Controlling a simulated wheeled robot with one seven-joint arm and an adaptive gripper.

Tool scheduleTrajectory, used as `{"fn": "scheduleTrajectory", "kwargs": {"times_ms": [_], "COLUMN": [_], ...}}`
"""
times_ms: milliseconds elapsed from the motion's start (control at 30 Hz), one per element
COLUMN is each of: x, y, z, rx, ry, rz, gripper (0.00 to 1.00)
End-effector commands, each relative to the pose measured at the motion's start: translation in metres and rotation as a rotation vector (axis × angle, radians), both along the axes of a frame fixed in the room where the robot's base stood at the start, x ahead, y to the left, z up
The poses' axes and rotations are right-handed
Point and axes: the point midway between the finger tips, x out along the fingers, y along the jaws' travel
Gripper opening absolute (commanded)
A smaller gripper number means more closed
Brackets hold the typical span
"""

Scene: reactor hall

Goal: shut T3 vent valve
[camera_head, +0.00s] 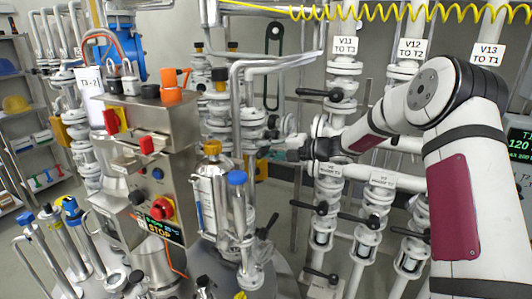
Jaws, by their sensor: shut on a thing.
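My gripper (294,149) is small and dark in the middle of the view, at the end of my white arm, which reaches in from the right. It is shut at a white valve body (280,128) on the pipework, on what looks like a valve handle. The handle is mostly hidden by the jaws, so its angle cannot be told. No label reading T3 vent is legible. A plate "V11 TO T3" (344,46) hangs on the upper pipe right of the gripper, and a black lever (312,92) sticks out left below it.
A steel control box (150,150) with a red-and-yellow stop knob (161,209) stands on the left. Plates V12 (412,49) and V13 (487,54) mark neighbouring pipes. Several black levers protrude below my gripper. A yellow coiled hose (400,12) hangs above. Shelves (30,120) stand far left.

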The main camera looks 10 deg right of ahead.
Motion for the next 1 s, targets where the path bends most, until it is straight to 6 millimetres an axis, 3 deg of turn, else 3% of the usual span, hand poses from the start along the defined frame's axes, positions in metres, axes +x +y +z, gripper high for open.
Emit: {"fn": "scheduleTrajectory", "kwargs": {"times_ms": [200, 833, 867, 900, 933, 1000], "x": [-0.0004, 0.0005, 0.0005, 0.0006, 0.0005, 0.0004], "y": [0.0018, 0.0009, 0.0009, 0.0008, 0.0007, 0.0006], "z": [0.011, 0.0143, 0.0143, 0.0142, 0.0141, 0.0135], "rx": [0.061, 0.087, 0.087, 0.086, 0.086, 0.085], "ry": [0.072, 0.109, 0.109, 0.108, 0.108, 0.109], "rz": [0.002, -0.001, -0.002, -0.002, -0.002, -0.002], "gripper": [0.0, 0.0, 0.22, 0.31, 0.38, 0.39]}}
